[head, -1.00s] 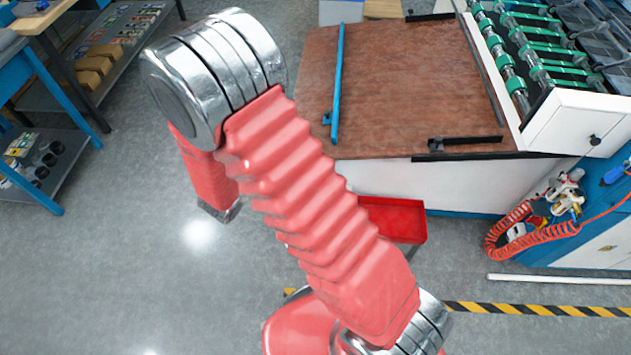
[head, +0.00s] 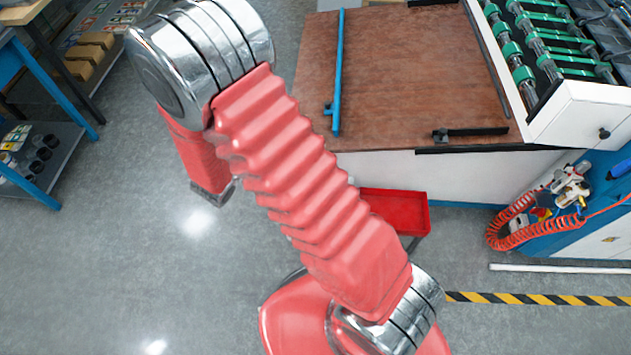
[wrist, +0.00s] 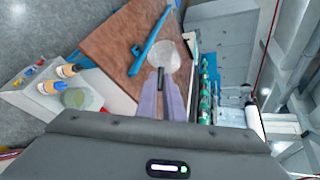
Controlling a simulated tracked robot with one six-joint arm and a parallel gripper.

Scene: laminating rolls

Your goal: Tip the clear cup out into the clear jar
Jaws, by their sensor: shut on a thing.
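In the wrist view my gripper (wrist: 164,84) has its two pale lilac fingers close together, shut on the clear cup (wrist: 164,54). The cup is a pale, see-through round shape at the fingertips; its contents cannot be made out. A greenish, see-through round vessel (wrist: 75,98), which looks like the clear jar, stands at the left on a pale surface, apart from the cup. Neither the cup nor my gripper shows in the head view, where my red arm fills the middle.
A red tray (head: 398,211) sits below the table.

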